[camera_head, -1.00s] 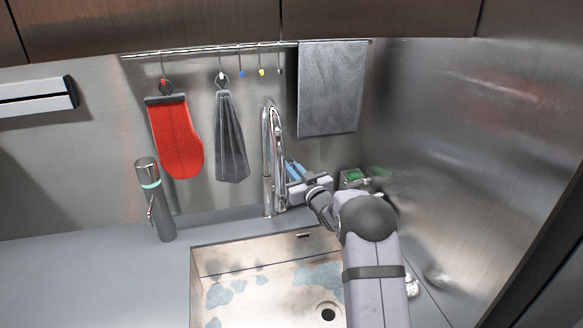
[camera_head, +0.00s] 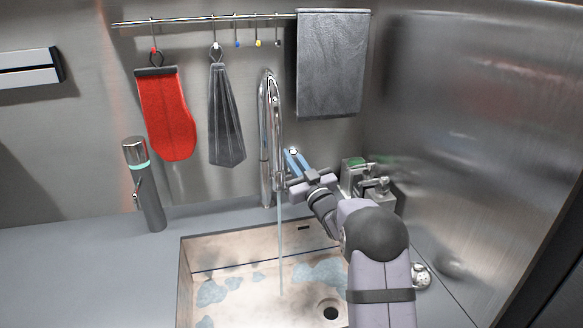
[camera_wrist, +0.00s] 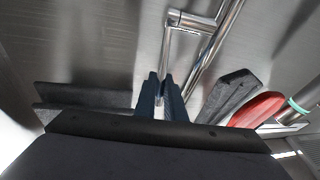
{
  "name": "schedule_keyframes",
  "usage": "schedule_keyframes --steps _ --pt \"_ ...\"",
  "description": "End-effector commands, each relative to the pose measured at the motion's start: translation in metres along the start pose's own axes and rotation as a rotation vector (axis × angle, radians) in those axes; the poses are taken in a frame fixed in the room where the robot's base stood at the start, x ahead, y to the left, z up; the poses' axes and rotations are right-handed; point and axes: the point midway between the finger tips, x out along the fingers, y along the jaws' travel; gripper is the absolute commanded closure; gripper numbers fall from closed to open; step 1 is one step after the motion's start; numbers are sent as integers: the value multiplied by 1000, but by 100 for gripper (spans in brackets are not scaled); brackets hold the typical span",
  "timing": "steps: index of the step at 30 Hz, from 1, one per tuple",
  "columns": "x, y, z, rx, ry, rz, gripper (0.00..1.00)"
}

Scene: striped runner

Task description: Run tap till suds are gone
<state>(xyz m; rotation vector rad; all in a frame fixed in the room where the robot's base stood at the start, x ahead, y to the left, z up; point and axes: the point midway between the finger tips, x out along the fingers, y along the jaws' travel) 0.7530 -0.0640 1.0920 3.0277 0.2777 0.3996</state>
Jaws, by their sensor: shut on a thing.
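The chrome tap (camera_head: 264,130) stands behind the sink (camera_head: 187,270). A thin stream of water (camera_head: 281,245) runs from it into the basin. Blue-grey suds (camera_head: 212,292) lie in patches on the left and middle of the basin floor, with another patch near the drain (camera_head: 328,310). My gripper (camera_head: 292,154) is beside the tap's right side. In the wrist view its blue fingers (camera_wrist: 160,82) are shut on a slim metal part, which looks like the tap's lever (camera_wrist: 160,98). The lever is mostly hidden in the head view.
A grey bottle with a teal band (camera_head: 145,185) stands left of the sink. A red mitt (camera_head: 166,115), a dark folded cloth (camera_head: 225,115) and a grey towel (camera_head: 330,65) hang behind. Metal containers (camera_head: 365,175) stand right of my gripper.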

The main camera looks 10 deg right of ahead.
Motion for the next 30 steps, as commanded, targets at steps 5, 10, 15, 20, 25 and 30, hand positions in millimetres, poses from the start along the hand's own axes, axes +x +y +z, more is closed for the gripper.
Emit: schedule_keyframes --steps 5,10,15,20,25,30 --pt "-6 -2 6 -12 61 3 100" --pt "-11 -2 8 -22 113 6 100" --pt "-14 -3 8 -30 157 8 100" --pt "-16 -3 5 -34 178 9 100" --pt "-15 -3 3 -35 180 9 100" --pt "-15 -3 3 -35 180 9 88"
